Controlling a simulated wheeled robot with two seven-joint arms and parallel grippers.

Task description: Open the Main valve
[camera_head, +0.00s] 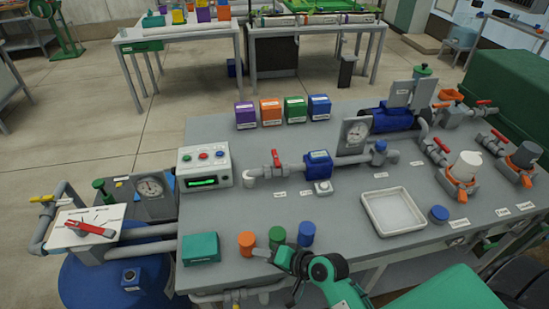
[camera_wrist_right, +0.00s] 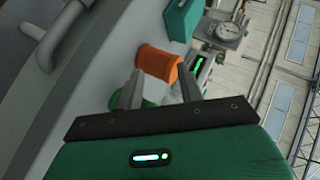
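No label that I can read marks the Main valve. A red lever (camera_head: 90,229) sits on a white plate at the left, over the blue tank. Another red-handled valve (camera_head: 277,160) is on the grey pipe at the bench's middle. Several more red-handled valves, one of them here (camera_head: 440,146), stand at the right. My right gripper (camera_head: 262,253) is at the bench's front edge, by the orange and green cylinders, away from these valves. In the right wrist view its fingers (camera_wrist_right: 160,88) are apart with nothing held; the orange cylinder (camera_wrist_right: 158,64) is beyond them. My left gripper is not visible.
The green cylinder (camera_head: 277,236) and blue cylinder (camera_head: 306,233) stand near my right gripper. A teal box (camera_head: 201,249), a white control box (camera_head: 205,166) and a white tray (camera_head: 394,212) are on the bench. The bench between pipe and cylinders is mostly clear.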

